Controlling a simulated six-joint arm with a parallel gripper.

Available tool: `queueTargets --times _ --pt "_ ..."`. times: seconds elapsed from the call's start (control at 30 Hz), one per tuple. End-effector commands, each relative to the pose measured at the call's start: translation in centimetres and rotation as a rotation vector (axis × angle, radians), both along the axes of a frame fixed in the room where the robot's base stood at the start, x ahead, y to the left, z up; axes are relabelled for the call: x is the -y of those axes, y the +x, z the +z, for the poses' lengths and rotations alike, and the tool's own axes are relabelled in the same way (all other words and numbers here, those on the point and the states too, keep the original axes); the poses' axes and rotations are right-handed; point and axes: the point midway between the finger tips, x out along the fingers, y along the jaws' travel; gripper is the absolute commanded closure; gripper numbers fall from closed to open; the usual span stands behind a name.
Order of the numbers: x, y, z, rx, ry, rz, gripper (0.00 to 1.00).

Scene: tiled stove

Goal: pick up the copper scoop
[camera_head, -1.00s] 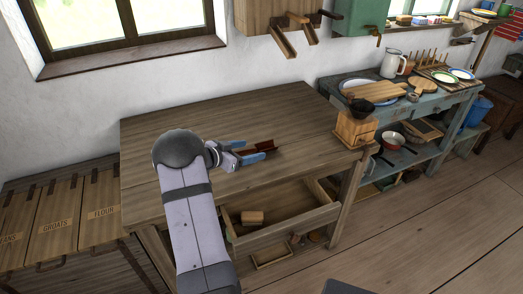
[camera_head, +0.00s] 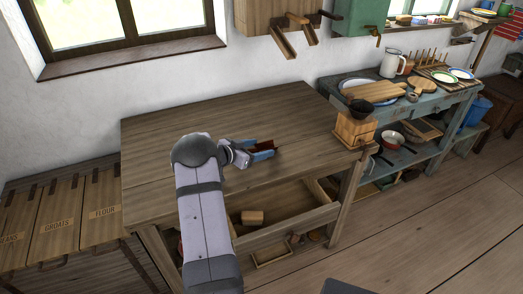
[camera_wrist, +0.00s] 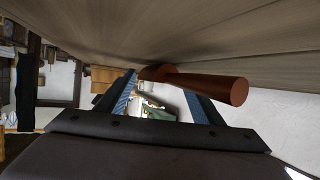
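The copper scoop (camera_wrist: 215,85) shows in the wrist view as a reddish-brown, rounded handle with a darker end near the fingertips. It lies at the tabletop, which fills the upper part of that view. My gripper (camera_wrist: 160,90) is open, its two blue-faced fingers well apart. The handle crosses by the tips and over the right finger; I cannot tell whether they touch. In the head view my gripper (camera_head: 268,149) is low over the wooden table (camera_head: 220,115), and a small brown part of the scoop shows between its fingers. The rest of the scoop is hidden.
A coffee grinder (camera_head: 355,130) stands at the table's right corner. Below the front edge an open drawer (camera_head: 290,222) holds a small wooden block (camera_head: 252,217). A blue-grey bench (camera_head: 440,110) with dishes stands to the right. The table's back and left are clear.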

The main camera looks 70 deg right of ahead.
Motion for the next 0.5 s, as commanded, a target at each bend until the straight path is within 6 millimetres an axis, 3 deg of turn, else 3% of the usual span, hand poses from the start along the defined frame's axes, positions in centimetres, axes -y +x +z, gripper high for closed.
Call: queueTargets --times 0.03,0.17,0.2,0.5 --pt "-0.01 0.02 0.01 0.0 0.0 0.0 0.52" --pt "-0.02 0.02 0.01 0.0 0.0 0.0 0.84" --pt "-0.02 0.02 0.01 0.0 0.0 0.0 0.87" --pt "-0.02 0.04 0.07 0.0 0.0 0.0 0.87"
